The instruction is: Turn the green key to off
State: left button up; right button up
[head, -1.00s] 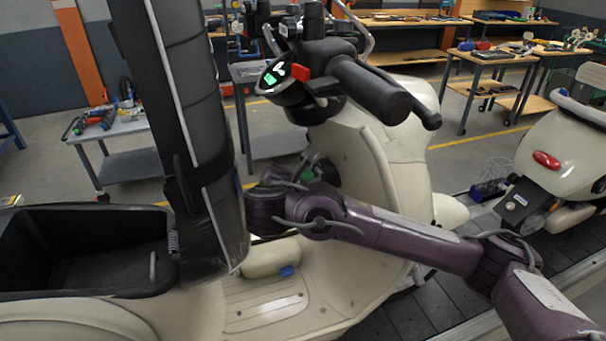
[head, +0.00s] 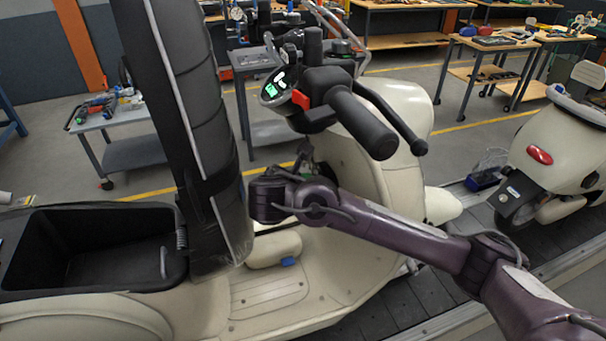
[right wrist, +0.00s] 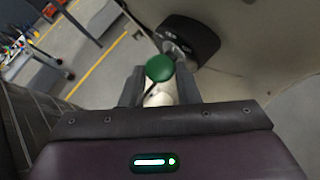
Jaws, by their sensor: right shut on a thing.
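The cream scooter (head: 345,255) stands in front of me. Its green key (right wrist: 160,68) has a round green head and sits in front of the dark lock housing (right wrist: 188,40) in the right wrist view. My right gripper (right wrist: 158,90) has its fingers on either side of the key and is shut on it. In the head view my right arm reaches in from the right to below the handlebar, and its wrist largely hides the key and lock. The key's exact angle is hard to tell. My left gripper is out of view.
The handlebar grip (head: 362,125) and brake lever (head: 395,120) stick out above my right arm. The tall black seat (head: 185,110) stands upright close left of my wrist, beside the open black storage bin (head: 100,292). Another scooter (head: 565,145) stands at the right.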

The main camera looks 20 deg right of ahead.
dwell(0.5)
jog(key=shift+w+a+r+n+g+y, duration=0.15)
jog(key=shift+n+g, duration=0.15)
jog(key=shift+g, duration=0.25)
jog(key=shift+d+r+n+g+y, duration=0.15)
jog(key=shift+n+g, duration=0.15)
jog(key=shift+g, duration=0.25)
jog(key=o, duration=0.8)
jog(key=shift+c, duration=0.2)
jog(key=shift+o, duration=0.8)
jog(key=shift+w+a+f, duration=0.1)
jog(key=shift+w+f, duration=0.05)
